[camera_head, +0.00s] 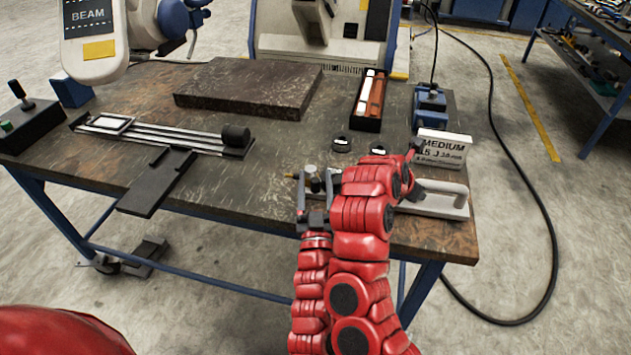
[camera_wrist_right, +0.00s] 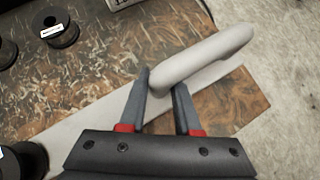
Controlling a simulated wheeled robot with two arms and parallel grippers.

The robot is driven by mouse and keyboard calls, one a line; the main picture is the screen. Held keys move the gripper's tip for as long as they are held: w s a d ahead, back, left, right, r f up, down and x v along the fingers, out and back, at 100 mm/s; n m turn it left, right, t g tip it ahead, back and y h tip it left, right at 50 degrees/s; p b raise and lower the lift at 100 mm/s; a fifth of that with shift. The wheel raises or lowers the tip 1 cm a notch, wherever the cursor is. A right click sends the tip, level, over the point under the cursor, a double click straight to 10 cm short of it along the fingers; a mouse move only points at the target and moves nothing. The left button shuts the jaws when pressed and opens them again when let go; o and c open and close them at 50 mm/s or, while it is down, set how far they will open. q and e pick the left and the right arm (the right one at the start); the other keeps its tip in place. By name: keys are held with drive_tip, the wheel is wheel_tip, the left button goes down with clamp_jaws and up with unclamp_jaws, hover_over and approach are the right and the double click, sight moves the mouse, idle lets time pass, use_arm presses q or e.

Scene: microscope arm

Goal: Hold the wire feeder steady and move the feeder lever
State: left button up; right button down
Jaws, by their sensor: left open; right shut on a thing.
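The wire feeder appears to be the long pale-grey plate with a raised rounded handle (camera_head: 445,188) near the table's front right edge. A brass tip (camera_head: 291,175) and small grey knob (camera_head: 310,170) show left of my right arm. The plate's middle is hidden by that arm. In the right wrist view, my right gripper (camera_wrist_right: 161,82) is shut on the handle (camera_wrist_right: 205,55). That gripper is largely hidden in the head view. My left gripper (camera_head: 317,188) is open close to the knob. I cannot make out the lever clearly, or whether my left fingers touch anything.
A white card marked MEDIUM (camera_head: 442,147) stands behind the handle. Two black spools (camera_head: 342,145) (camera_head: 378,149), an open box of rods (camera_head: 369,100) and a blue device (camera_head: 430,103) lie farther back. A dark slab (camera_head: 250,88) and rail fixture (camera_head: 165,137) occupy the left.

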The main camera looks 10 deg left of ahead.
use_arm(q)
clamp_jaws()
drive_tip(key=shift+s+a+h, duration=0.1)
drive_tip(key=shift+a+h, duration=0.05)
drive_tip(key=shift+h, duration=0.25)
drive_tip(key=shift+s+a+m+t+h, duration=0.1)
drive_tip(key=shift+a+m+t+h, duration=0.2)
drive_tip(key=shift+m+h, duration=0.7)
drive_tip(key=shift+s+a+m+t+h, duration=0.1)
drive_tip(key=shift+a+m+t+h, duration=0.3)
drive_tip(key=shift+h, duration=1.1)
drive_tip(key=shift+a+f+m+g+h, duration=0.1)
drive_tip(key=shift+a+m+g+h, duration=0.15)
drive_tip(key=shift+m+h, duration=0.6)
drive_tip(key=shift+a+f+m+g+h, duration=0.2)
drive_tip(key=shift+m+h, duration=0.15)
drive_tip(key=shift+h, duration=1)
drive_tip(key=shift+a+f+m+g+h, duration=0.1)
drive_tip(key=shift+a+m+g+h, duration=0.15)
drive_tip(key=shift+m+h, duration=0.6)
drive_tip(key=shift+a+r+h, duration=0.15)
drive_tip(key=shift+h, duration=0.7)
drive_tip(key=shift+a+r+g, duration=0.1)
drive_tip(key=shift+r+g, duration=0.05)
drive_tip(key=shift+g, duration=0.15)
unclamp_jaws()
drive_tip(key=v, duration=1.2)
